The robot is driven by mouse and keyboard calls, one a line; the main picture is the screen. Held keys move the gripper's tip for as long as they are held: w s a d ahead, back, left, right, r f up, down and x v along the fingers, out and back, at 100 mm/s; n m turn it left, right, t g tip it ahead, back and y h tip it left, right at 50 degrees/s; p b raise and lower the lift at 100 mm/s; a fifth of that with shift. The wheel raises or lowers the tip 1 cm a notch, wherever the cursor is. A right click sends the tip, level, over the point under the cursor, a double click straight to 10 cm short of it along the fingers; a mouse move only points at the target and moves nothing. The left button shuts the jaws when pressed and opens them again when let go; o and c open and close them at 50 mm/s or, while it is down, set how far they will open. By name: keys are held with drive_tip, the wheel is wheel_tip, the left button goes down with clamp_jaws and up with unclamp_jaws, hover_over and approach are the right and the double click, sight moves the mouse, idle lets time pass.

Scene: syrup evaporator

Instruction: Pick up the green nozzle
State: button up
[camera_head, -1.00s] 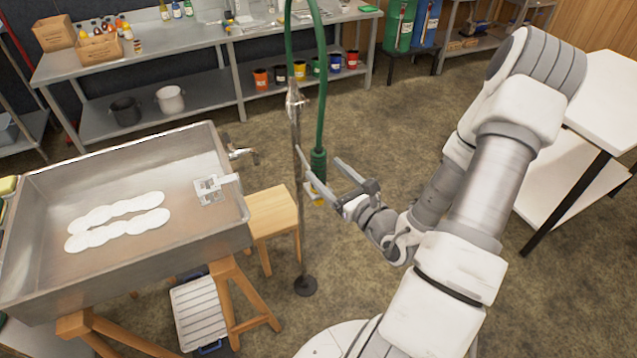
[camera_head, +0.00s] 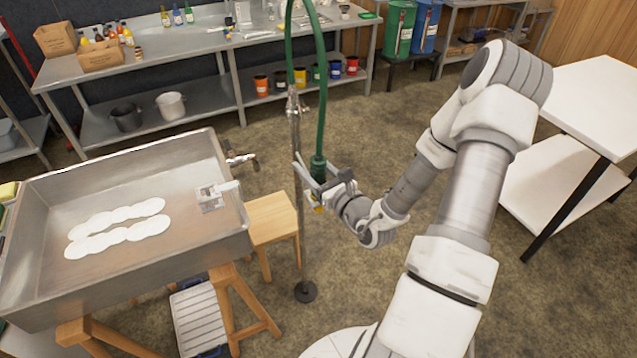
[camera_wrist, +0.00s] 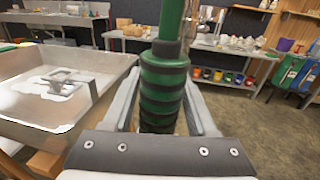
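The green nozzle (camera_head: 318,167) hangs upright at the end of a green hose, beside a metal stand pole. In the wrist view the ribbed nozzle (camera_wrist: 163,88) fills the middle, between the two fingers. My gripper (camera_head: 311,170) reaches in from the right, with one finger on each side of the nozzle. It also shows in the wrist view (camera_wrist: 163,105), where the fingers look spread, with narrow gaps beside the nozzle. Whether either finger touches it is unclear. The nozzle's lower end is partly hidden behind my gripper.
The metal pole (camera_head: 296,230) stands on a round base close to the gripper. A steel evaporator pan (camera_head: 120,262) with white discs is at left, with a wooden stool (camera_head: 272,216) beside it. A white table (camera_head: 600,100) is at right; open floor lies behind.

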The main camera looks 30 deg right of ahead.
clamp_jaws()
wheel_tip(320, 180, up, 10)
drive_tip(key=p, duration=0.2)
idle(0.9)
